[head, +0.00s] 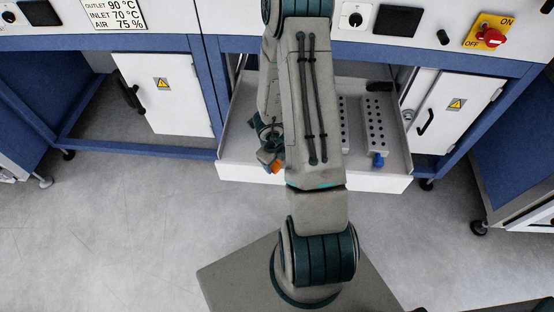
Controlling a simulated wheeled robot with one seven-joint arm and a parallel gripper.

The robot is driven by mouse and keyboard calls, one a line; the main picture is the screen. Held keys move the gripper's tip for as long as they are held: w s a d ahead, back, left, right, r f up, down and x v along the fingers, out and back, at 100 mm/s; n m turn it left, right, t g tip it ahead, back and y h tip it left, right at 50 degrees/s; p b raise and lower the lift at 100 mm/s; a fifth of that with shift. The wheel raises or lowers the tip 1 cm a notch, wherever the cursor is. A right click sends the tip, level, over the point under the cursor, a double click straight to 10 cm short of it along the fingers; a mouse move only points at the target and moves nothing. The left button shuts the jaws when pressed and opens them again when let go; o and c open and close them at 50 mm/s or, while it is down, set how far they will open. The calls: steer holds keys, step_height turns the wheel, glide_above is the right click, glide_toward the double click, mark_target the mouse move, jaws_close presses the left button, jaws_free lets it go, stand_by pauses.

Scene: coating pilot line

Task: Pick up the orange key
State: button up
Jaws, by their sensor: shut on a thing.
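The orange key (277,167) shows as a small orange patch at the end of my gripper (270,162). My gripper is over the left front part of the open drawer (235,172), just left of my arm. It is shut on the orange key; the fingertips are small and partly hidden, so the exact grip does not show. I cannot tell whether the key touches the drawer or is clear of it. My arm hides the middle of the drawer.
In the drawer's right half are grey blocks with rows of holes (375,125) and a blue object (378,160) at the front. White cabinet doors (165,92) flank the drawer. A red knob (492,36) sits on the panel above right. The floor in front is clear.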

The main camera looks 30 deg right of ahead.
mark_target(277, 161)
steer(key=shift+r+p, duration=0.65)
steer(key=shift+r, duration=0.1)
step_height(277, 161, up, 3)
steer(key=p, duration=0.3)
steer(key=shift+r, duration=0.15)
steer(key=s+d+r+p, duration=0.1)
steer(key=s+d+r, duration=0.1)
steer(key=s, duration=0.3)
steer(key=s+d+r+p, duration=0.2)
steer(key=s+r, duration=0.2)
steer(key=s, duration=0.1)
steer(key=shift+s+d, duration=0.35)
steer(key=shift+d, duration=0.05)
